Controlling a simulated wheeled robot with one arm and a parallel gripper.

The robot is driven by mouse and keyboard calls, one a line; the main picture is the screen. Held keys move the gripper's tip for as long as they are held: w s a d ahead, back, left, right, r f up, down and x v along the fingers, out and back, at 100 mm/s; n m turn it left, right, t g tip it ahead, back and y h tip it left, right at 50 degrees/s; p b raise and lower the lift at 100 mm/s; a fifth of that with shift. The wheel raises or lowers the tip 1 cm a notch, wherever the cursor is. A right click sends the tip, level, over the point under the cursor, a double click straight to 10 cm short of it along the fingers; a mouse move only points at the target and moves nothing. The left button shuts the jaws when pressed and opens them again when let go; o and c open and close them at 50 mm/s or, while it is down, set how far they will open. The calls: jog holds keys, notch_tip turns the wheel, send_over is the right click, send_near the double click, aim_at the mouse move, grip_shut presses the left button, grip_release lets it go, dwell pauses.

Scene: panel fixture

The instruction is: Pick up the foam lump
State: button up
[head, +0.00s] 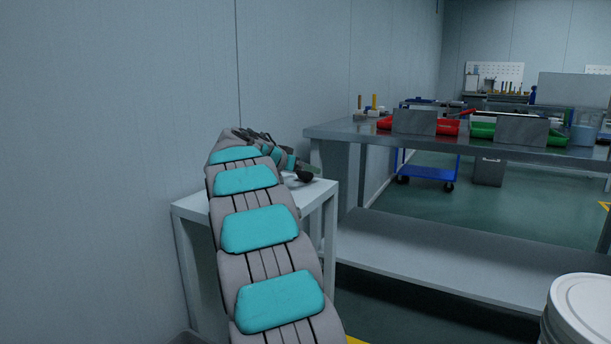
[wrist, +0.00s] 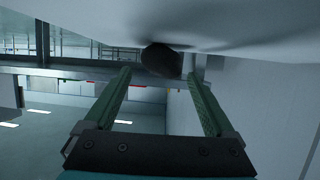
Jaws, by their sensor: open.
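The foam lump (head: 305,176) is small, dark and rounded. In the wrist view the lump (wrist: 161,61) lies against a pale surface at the top, between the fingertip ends as pictured. My gripper (head: 294,164) is just above and left of the lump in the head view, partly hidden by my arm. In the wrist view my gripper (wrist: 160,78) has its two green fingers spread apart. No finger clearly touches the lump; the exact depth between them is unclear.
A wall (head: 120,150) stands close on the left. A metal workbench (head: 340,131) with a red bin (head: 447,127) and a green bin (head: 482,131) is at the right. A white bucket (head: 585,310) is at front right, and a blue cart (head: 428,172) stands behind the bench.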

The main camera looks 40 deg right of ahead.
jog(key=shift+x, duration=1.1)
jog(key=shift+c, duration=0.3)
jog(key=c, duration=1.3)
jog(key=shift+r+p, duration=0.35)
jog(key=shift+r, duration=1.4)
jog(key=s+a+r+b, duration=0.1)
jog(key=s+a, duration=0.9)
jog(key=s, duration=0.2)
jog(key=shift+s+r, duration=0.25)
jog(key=shift+s, duration=0.1)
